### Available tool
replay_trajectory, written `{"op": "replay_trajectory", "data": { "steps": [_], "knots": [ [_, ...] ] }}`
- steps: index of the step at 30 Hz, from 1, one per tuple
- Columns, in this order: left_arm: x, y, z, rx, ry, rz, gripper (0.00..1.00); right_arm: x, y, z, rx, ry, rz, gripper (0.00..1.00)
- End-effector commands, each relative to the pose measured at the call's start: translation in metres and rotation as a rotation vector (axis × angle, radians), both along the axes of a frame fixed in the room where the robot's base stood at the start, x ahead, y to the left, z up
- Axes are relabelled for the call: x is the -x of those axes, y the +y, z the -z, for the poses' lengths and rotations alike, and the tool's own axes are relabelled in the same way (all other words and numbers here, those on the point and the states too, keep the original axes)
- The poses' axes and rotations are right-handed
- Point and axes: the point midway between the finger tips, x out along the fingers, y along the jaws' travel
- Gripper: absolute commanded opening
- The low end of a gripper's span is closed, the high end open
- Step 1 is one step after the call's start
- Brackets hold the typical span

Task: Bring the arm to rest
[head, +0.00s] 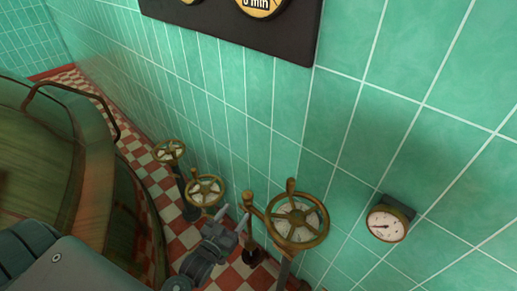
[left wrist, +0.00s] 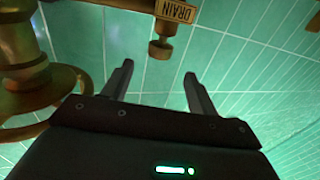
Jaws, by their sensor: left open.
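My left gripper (head: 234,216) is open and empty, low beside the tiled wall in the head view. Its two dark fingers, apart with nothing between them, also show in the left wrist view (left wrist: 158,72). In the head view the nearest brass handwheel (head: 297,220) is just right of the fingers, and a smaller handwheel (head: 206,190) is just beyond them. Whether the fingers touch either wheel I cannot tell. In the left wrist view a brass handwheel (left wrist: 25,80) stands left of the fingers. My right gripper is out of view.
A large copper kettle (head: 95,190) fills the left side. A gauge (head: 386,225) sits on the right wall, a dark board (head: 235,28) above. A DRAIN plate (left wrist: 177,11) shows beyond the fingers.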

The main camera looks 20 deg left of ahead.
Motion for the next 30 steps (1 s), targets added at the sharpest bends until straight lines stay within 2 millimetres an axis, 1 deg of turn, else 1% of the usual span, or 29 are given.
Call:
{"op": "replay_trajectory", "data": {
  "steps": [5, 8, 11, 12, 14, 15, 17, 18, 20, 21, 23, 24, 26, 27, 29, 30],
  "knots": [
    [0.0, 0.0, 0.002, -0.011, 0.01, 0.0, 0.59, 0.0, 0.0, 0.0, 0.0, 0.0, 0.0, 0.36],
    [0.003, 0.0, 0.026, -0.037, 0.078, 0.005, 0.59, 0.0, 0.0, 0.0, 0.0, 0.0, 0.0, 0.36],
    [0.015, 0.003, 0.074, -0.072, 0.2, 0.008, 0.59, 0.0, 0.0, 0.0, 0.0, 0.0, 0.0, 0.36],
    [0.023, 0.005, 0.1, -0.089, 0.265, 0.011, 0.59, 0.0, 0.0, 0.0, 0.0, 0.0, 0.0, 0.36],
    [0.039, 0.008, 0.14, -0.114, 0.37, 0.015, 0.59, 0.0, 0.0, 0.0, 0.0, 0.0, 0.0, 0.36],
    [0.052, 0.01, 0.168, -0.129, 0.443, 0.018, 0.59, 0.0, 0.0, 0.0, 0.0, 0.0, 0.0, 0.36],
    [0.073, 0.012, 0.207, -0.15, 0.55, 0.025, 0.59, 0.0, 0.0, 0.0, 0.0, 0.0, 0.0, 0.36],
    [0.09, 0.014, 0.232, -0.163, 0.622, 0.029, 0.59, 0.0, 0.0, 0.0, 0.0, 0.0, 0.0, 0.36],
    [0.117, 0.016, 0.267, -0.18, 0.729, 0.037, 0.59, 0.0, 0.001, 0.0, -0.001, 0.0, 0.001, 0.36],
    [0.137, 0.018, 0.289, -0.19, 0.8, 0.042, 0.59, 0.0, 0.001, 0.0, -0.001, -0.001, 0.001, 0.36],
    [0.17, 0.02, 0.32, -0.205, 0.908, 0.051, 0.59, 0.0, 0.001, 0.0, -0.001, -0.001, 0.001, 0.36],
    [0.193, 0.02, 0.339, -0.212, 0.979, 0.059, 0.59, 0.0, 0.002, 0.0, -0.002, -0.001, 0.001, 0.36],
    [0.228, 0.021, 0.363, -0.221, 1.081, 0.069, 0.59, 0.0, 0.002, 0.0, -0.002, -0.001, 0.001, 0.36],
    [0.251, 0.021, 0.376, -0.225, 1.146, 0.076, 0.59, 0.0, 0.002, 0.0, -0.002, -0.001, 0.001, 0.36],
    [0.284, 0.021, 0.393, -0.23, 1.235, 0.087, 0.59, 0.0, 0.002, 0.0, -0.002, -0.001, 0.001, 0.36],
    [0.304, 0.021, 0.401, -0.231, 1.287, 0.093, 0.59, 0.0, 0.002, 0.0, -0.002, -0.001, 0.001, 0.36]
  ]
}}
